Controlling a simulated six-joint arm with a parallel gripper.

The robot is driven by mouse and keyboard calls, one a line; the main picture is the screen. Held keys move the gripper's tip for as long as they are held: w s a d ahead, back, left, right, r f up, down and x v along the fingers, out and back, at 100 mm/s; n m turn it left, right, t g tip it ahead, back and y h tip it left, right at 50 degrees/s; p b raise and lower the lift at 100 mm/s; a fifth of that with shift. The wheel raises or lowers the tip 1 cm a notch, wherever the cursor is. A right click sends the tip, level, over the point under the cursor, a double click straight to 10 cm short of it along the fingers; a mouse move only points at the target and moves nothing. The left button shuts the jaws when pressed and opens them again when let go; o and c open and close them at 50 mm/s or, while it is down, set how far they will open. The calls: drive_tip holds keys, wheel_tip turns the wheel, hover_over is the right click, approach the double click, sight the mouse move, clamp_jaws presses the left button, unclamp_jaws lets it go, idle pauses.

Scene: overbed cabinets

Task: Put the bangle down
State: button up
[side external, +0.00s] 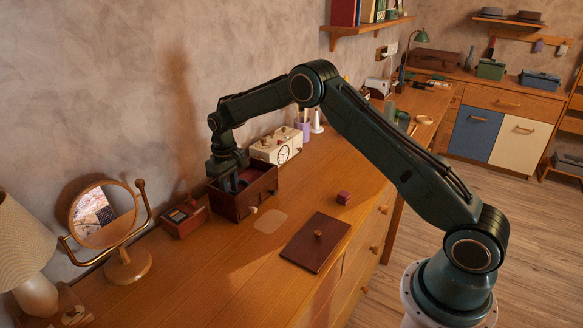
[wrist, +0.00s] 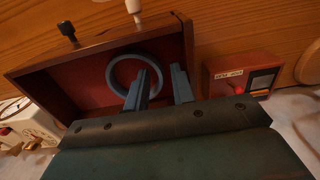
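The bangle is a blue-grey ring (wrist: 112,73) inside a dark wooden box (wrist: 40,72) with a red-lined floor, seen in the wrist view. My gripper (wrist: 162,70) reaches into the box with its two fingers apart. One finger overlaps the ring's opening, and the ring's near rim passes between the fingers. Whether a finger touches the rim, or the ring lies flat on the floor, is unclear. In the side view the box (side external: 236,205) stands on the wooden counter with my gripper (side external: 229,183) lowered into it; the bangle is mostly hidden there.
A dark lid with a knob (side external: 315,243) and a small red cube (side external: 344,197) lie on the counter. A white clock box (side external: 277,147) stands behind the box, a small red case (side external: 184,218) beside it, and a round mirror (side external: 103,215) further left.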

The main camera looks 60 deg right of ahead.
drive_tip(key=shift+r, duration=0.15)
wheel_tip(320, 180, up, 12)
idle(0.6)
idle(0.5)
drive_tip(key=s+a+r+t, duration=0.1)
drive_tip(key=s+a+r, duration=0.1)
drive_tip(key=s+r, duration=0.65)
drive_tip(key=s+a+r+t, duration=0.2)
drive_tip(key=s+r, duration=0.6)
drive_tip(key=s, duration=0.2)
drive_tip(key=s+f+t, duration=0.1)
drive_tip(key=s, duration=1)
drive_tip(key=s+a+f+t, duration=0.1)
drive_tip(key=s+f, duration=0.1)
drive_tip(key=s, duration=1)
drive_tip(key=shift+s+a+f+t, duration=0.25)
drive_tip(key=shift+a+f+t, duration=0.05)
